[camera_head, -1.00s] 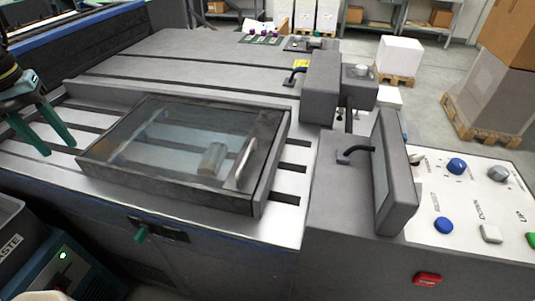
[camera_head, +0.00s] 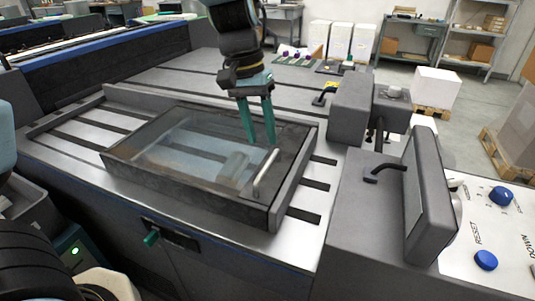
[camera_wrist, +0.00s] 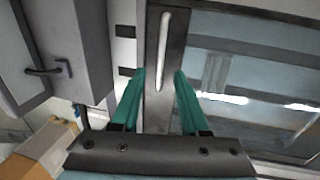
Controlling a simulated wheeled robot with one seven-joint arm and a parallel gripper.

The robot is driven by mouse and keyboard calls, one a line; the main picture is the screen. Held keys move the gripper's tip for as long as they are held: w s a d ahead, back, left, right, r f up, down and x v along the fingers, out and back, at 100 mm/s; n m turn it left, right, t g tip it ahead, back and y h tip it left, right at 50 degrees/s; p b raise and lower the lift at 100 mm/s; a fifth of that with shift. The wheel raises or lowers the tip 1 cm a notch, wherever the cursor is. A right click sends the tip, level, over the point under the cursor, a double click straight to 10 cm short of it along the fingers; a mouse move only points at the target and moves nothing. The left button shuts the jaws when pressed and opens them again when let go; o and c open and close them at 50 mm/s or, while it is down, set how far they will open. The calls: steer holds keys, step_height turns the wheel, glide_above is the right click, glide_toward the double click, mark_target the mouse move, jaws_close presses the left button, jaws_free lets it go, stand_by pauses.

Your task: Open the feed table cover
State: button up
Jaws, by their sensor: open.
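The feed table cover (camera_head: 185,143) is a dark frame with a clear pane, lying flat and closed on the slotted metal feed table (camera_head: 85,148). A pale bar handle (camera_head: 265,174) stands on the cover's right side. In the wrist view the handle (camera_wrist: 164,48) runs lengthwise ahead of the fingers, on the dark frame strip. My gripper (camera_head: 261,143) has green fingers, open and empty, pointing down above the cover's far right part, behind the handle. In the wrist view the gripper (camera_wrist: 159,75) straddles the handle's line, with the handle apart from both fingers.
A grey box-shaped housing (camera_head: 350,105) and an upright panel (camera_head: 426,195) stand right of the cover. A control panel with blue buttons (camera_head: 486,260) is at the right.

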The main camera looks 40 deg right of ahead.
mark_target(267, 163)
steer(key=f, duration=0.4)
steer(key=s+f, duration=0.1)
steer(key=f, duration=0.1)
steer(key=shift+d, duration=0.25)
steer(key=shift+c, duration=0.2)
jaws_close()
stand_by(1.0)
